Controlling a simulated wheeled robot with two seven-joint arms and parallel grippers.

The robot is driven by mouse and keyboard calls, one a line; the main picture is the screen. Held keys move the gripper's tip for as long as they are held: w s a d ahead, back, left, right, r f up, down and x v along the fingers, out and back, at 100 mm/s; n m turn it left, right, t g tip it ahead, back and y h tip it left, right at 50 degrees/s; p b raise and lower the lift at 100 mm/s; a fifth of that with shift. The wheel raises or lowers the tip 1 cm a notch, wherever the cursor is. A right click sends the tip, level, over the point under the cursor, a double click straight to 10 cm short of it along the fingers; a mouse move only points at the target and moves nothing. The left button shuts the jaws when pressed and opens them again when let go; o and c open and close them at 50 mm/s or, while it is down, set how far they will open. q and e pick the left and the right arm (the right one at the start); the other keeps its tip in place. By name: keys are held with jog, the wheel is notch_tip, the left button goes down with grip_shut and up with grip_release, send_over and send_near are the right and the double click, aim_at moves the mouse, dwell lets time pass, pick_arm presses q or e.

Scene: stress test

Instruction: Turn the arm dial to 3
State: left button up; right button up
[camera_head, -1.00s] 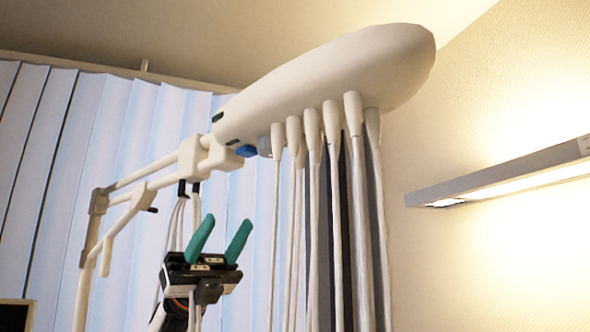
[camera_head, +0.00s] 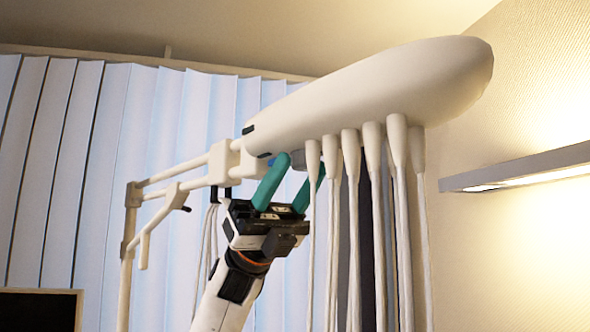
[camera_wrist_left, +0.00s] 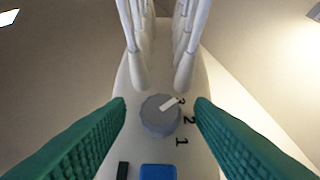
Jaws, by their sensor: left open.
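The arm dial (camera_wrist_left: 157,117) is a round grey knob under the white overhead arm (camera_head: 390,88), seen in the left wrist view. Its pale pointer mark slants to the upper right, toward the 3. The numerals 1, 2 and 3 run up its right side. My left gripper (camera_wrist_left: 160,106) has its green fingers open, one on each side of the dial, with gaps seen between them and the knob. In the head view my left gripper (camera_head: 296,168) is just below the arm's underside, and the dial (camera_head: 299,158) is partly hidden by its fingers. My right gripper is not in view.
A blue block (camera_wrist_left: 158,171) and a dark slot (camera_wrist_left: 123,170) are beside the dial. Several white hoses (camera_head: 375,200) hang from the arm close right of my gripper. A jointed white support (camera_head: 190,175) is at the left, a wall lamp (camera_head: 520,170) at the right.

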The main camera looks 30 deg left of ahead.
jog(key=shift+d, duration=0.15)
pick_arm(q)
jog(key=shift+c, duration=1.3)
jog(key=c, duration=0.7)
jog(key=shift+w+m+g+y, duration=0.1)
jog(key=shift+m+g+y, duration=0.6)
jog(key=shift+g, duration=1.1)
jog(key=shift+c, duration=0.2)
jog(key=o, duration=1)
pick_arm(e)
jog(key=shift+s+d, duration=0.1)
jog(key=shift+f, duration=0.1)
pick_arm(q)
jog(key=b+v, duration=0.4)
jog(key=v, duration=0.8)
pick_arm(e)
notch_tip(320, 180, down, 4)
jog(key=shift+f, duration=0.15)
